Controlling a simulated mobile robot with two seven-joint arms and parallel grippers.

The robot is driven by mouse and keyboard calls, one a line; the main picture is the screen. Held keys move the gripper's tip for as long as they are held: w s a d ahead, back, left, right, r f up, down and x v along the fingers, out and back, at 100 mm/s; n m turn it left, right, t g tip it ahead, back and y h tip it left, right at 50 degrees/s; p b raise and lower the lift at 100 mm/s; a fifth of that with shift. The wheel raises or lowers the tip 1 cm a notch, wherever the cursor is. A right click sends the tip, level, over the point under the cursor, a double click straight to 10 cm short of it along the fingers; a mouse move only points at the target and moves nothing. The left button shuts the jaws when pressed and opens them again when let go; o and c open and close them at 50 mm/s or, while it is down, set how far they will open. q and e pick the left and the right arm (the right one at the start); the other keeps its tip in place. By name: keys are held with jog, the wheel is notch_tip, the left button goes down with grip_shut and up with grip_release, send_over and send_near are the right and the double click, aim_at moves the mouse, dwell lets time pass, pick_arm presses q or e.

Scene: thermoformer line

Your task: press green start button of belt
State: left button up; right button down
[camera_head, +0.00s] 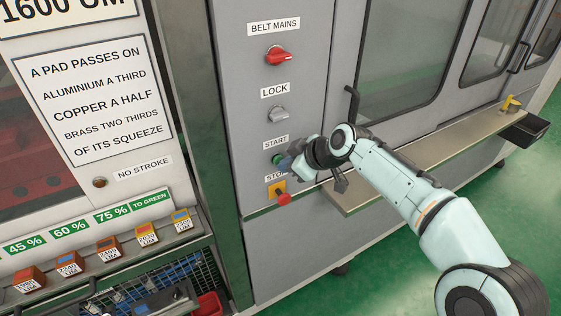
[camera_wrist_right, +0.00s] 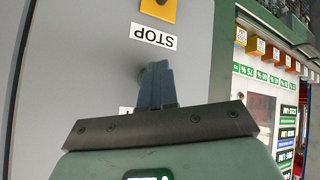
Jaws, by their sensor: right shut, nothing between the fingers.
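The green start button (camera_head: 277,159) shows in the head view on the grey panel, just under the START label (camera_head: 276,142). My right gripper (camera_head: 284,164) is shut and empty, its fingertips at the button's right edge. I cannot tell whether they touch it. In the right wrist view the closed fingers (camera_wrist_right: 156,82) point at the panel between the upside-down STOP label (camera_wrist_right: 153,40) and a partly hidden label; the button is not clearly visible there. My left gripper is not in view.
The red stop button (camera_head: 284,198) on its yellow plate sits just below. Above are the grey LOCK knob (camera_head: 278,115) and red BELT MAINS switch (camera_head: 278,56). A metal ledge (camera_head: 430,152) runs to the right. Labelled blocks (camera_head: 108,248) stand at lower left.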

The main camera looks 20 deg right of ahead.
dwell(0.3)
jog(key=shift+s+b, duration=0.8)
jog(key=shift+s, duration=0.1)
jog(key=s+b, duration=0.2)
jog(key=s, duration=0.1)
jog(key=s+b, duration=0.1)
jog(key=s, duration=0.1)
jog(key=shift+d+b, duration=0.25)
jog(key=shift+b, duration=0.05)
dwell(0.5)
